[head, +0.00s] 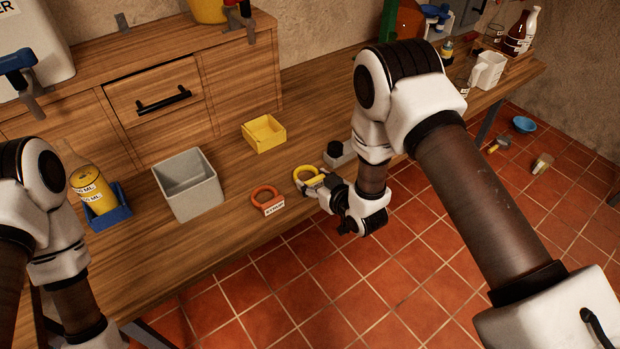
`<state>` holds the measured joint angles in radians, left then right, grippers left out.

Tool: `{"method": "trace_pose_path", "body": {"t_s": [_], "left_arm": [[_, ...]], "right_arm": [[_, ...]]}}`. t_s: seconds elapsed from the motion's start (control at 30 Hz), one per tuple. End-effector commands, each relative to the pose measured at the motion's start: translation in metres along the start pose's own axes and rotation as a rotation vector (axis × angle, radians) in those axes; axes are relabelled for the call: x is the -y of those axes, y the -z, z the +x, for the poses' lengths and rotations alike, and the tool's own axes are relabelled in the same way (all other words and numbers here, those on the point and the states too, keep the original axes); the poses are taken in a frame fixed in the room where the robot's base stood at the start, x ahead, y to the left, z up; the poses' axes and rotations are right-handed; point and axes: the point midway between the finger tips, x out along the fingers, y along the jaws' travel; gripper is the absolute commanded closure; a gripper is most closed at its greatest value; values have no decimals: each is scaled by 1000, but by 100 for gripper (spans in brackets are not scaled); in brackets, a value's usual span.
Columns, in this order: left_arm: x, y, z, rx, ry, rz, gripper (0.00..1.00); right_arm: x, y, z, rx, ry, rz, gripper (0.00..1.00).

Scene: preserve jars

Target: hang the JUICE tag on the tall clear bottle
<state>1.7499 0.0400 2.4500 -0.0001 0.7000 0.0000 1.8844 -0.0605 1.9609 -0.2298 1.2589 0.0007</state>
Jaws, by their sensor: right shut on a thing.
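A yellow ring tag (297,173) is at the front edge of the wooden bench; its label is hidden by the gripper, so I cannot read it. My right gripper (319,186) is shut on the yellow ring tag at its right side, low at the bench edge. A clear bottle with yellow contents and volume markings (87,181) stands in a blue holder (112,215) at the left, near my left arm. I cannot tell for certain whether it is the tall clear bottle. My left arm shows at the left edge, but its gripper is out of view.
An orange ring tag with a white label (264,193) lies left of the yellow one. A grey bin (190,190) and a small yellow bin (264,135) stand on the bench. A white jug (489,70) and dark bottles (517,35) are at the far right. Bare bench lies between the bins.

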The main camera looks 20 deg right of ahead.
Motion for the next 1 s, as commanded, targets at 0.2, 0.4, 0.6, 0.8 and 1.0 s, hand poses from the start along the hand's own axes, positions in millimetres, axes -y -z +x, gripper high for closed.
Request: {"method": "trace_pose_path", "body": {"t_s": [0.2,0.4,0.6,0.8,1.0], "left_arm": [[0,0,3,0,0,0,60],[0,0,12,0,0,0,60],[0,0,23,0,0,0,60],[0,0,39,0,0,0,60],[0,0,26,0,0,0,60]], "right_arm": [[0,5,-2,1,0,0,74],[0,24,-10,-2,-1,-1,74],[7,19,-42,5,0,2,74],[18,2,-93,6,0,2,74],[29,-3,-147,8,0,3,74]]}}
